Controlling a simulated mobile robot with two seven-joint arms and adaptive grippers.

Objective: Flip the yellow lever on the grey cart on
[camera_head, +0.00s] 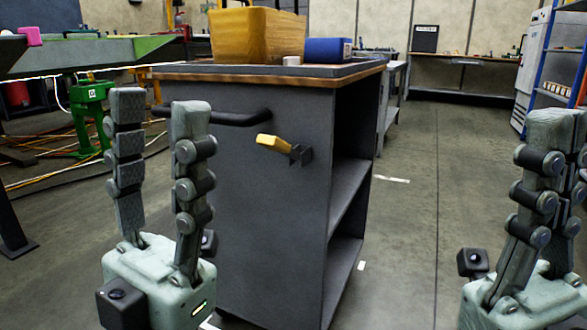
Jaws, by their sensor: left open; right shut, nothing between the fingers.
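The grey cart (262,225) stands in front of me, with its side panel facing me. The yellow lever (273,143) sticks out from a dark mount (300,155) on the upper part of that panel. It points left and slightly up. My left gripper (158,105) is open and empty, fingers upward, in front of the cart's left part and left of the lever. My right gripper (558,125) is shut and empty, fingers upward, at the right edge, well to the right of the cart. Neither gripper touches the lever.
A black handle (240,118) runs along the cart panel, left of the lever. A yellow bin (258,36) and a blue box (327,49) stand on the cart's top. Open shelves (345,205) face right. Floor (415,240) between cart and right gripper is clear.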

